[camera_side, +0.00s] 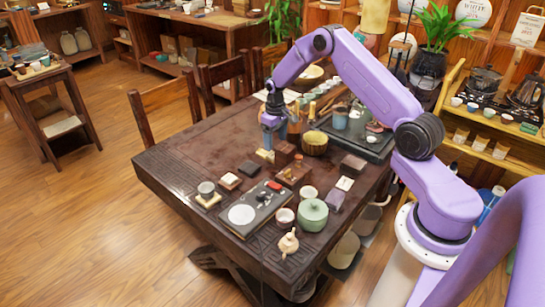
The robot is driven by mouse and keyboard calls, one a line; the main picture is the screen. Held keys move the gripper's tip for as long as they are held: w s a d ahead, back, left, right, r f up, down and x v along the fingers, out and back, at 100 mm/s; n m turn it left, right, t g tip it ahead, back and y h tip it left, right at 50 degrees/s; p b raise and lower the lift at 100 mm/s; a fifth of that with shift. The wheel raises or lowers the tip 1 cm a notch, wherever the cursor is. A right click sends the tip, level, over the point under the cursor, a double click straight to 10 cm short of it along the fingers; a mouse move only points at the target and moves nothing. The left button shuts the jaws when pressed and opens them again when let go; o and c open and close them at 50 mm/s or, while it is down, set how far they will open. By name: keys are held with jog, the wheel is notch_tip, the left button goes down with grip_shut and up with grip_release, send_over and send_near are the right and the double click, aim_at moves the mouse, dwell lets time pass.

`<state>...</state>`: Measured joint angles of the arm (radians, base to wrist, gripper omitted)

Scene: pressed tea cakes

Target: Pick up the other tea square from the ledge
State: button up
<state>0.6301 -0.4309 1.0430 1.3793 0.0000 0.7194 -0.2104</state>
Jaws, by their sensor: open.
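My gripper (266,150) points down over the middle of the dark carved table, with its jaws open. Its fingertips are close to the left side of a reddish-brown wooden block (285,151); I cannot tell whether they touch it. A lower brown wooden stand (293,175) sits just in front, with a small dark piece on top (298,160). These may be the ledge and a tea square, but they are too small to be sure. Small dark square pieces also lie on the table, one to the left (249,168) and one to the right (335,200).
A black tray (252,212) with a white disc lies in front. A yellowish bowl (314,143) is right of my gripper. The table's left part is clear.

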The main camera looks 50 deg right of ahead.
jog(key=shift+s+a+f, duration=0.1)
jog(key=shift+a+f, duration=0.05)
jog(key=shift+f, duration=1.3)
jog(key=shift+s+a+f, duration=0.1)
jog(key=shift+f, duration=1.3)
jog(key=shift+c, duration=0.3)
jog(key=c, duration=1.1)
